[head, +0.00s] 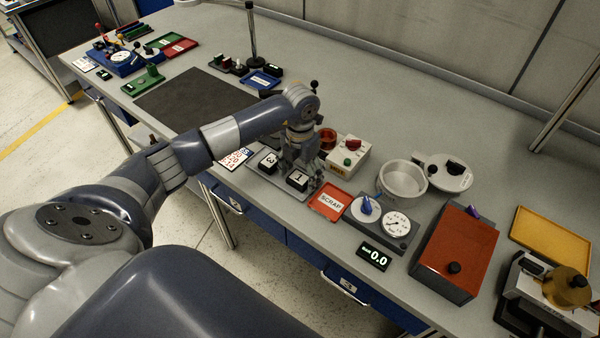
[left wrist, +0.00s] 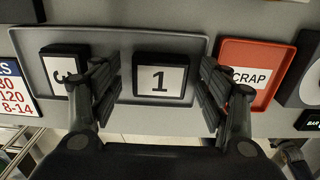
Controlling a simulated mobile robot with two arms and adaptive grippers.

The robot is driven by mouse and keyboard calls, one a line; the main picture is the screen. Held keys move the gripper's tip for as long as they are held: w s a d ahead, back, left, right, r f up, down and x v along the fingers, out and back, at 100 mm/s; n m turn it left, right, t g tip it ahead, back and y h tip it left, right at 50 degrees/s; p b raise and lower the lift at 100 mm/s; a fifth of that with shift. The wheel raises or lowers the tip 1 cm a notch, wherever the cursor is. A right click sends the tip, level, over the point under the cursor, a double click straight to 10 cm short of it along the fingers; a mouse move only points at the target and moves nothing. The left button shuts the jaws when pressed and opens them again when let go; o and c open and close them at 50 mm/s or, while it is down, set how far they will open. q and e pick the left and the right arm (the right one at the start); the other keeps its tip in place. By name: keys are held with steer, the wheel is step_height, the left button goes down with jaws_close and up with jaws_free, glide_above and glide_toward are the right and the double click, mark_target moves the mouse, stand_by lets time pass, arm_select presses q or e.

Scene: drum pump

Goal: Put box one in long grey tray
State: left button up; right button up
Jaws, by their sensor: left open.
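Box one (head: 297,180) is a black box with a white label reading 1. It sits in the long grey tray (left wrist: 108,41), towards the tray's right end, and shows clearly in the left wrist view (left wrist: 160,79). My left gripper (head: 302,166) is over the tray. In the left wrist view its open fingers (left wrist: 160,92) are on either side of box one, with gaps beside the label. I cannot tell how far the fingertips are above the tray floor. My right gripper is not in view.
A black box labelled 3 (head: 268,161) is in the same tray, left of box one, close to a left finger. A red SCRAP tray (head: 331,202) adjoins on the right. A gauge unit (head: 384,222) and a white bowl (head: 402,181) stand further right. A dark mat (head: 190,100) lies left.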

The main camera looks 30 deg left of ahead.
mark_target(300, 177)
arm_select(q)
steer(key=shift+r, duration=0.2)
steer(key=shift+w+r, duration=0.1)
steer(key=shift+r, duration=0.25)
step_height(300, 177, up, 11)
steer(key=b, duration=0.3)
steer(key=shift+s, duration=0.2)
